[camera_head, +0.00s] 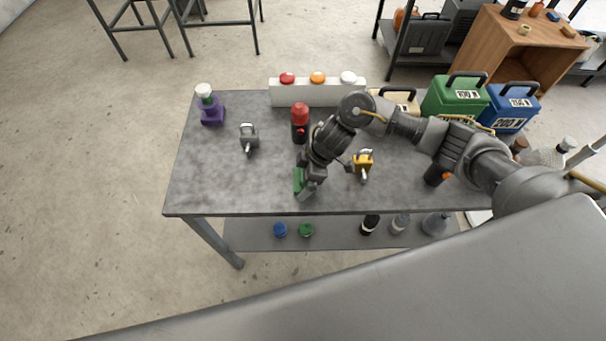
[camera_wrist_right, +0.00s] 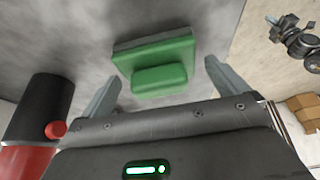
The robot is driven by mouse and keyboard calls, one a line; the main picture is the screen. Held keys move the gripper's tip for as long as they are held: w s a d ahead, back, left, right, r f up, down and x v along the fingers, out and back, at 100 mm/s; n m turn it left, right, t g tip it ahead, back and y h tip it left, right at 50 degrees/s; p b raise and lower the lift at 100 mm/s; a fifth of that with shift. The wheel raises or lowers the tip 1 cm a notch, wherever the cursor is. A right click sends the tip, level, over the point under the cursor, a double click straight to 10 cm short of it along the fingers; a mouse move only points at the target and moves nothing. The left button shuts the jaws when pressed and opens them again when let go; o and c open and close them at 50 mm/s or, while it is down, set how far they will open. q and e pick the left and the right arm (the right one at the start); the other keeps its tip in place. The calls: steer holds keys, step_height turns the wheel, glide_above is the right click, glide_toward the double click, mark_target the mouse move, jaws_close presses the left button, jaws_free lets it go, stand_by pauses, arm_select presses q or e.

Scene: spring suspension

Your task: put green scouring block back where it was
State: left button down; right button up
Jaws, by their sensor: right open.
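The green scouring block (camera_head: 298,178) is on the grey table near its front edge, partly hidden behind my right gripper (camera_head: 306,187) in the head view. In the right wrist view the block (camera_wrist_right: 152,52) shows whole, a flat green pad with a smaller raised green part on one side. My right gripper (camera_wrist_right: 163,74) is open, with one finger on each side of the block in that view. I see no finger touching the block. My left gripper is not in the head view.
A red and black bottle (camera_head: 300,122) stands close behind the gripper; a yellow padlock-like item (camera_head: 363,163) is to the right. A grey one (camera_head: 249,138) and a purple item (camera_head: 211,112) are to the left. A white button box (camera_head: 318,93) lines the back. The table's front left is clear.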

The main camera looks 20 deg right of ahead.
steer(key=v, duration=1.2)
steer(key=shift+a, duration=0.1)
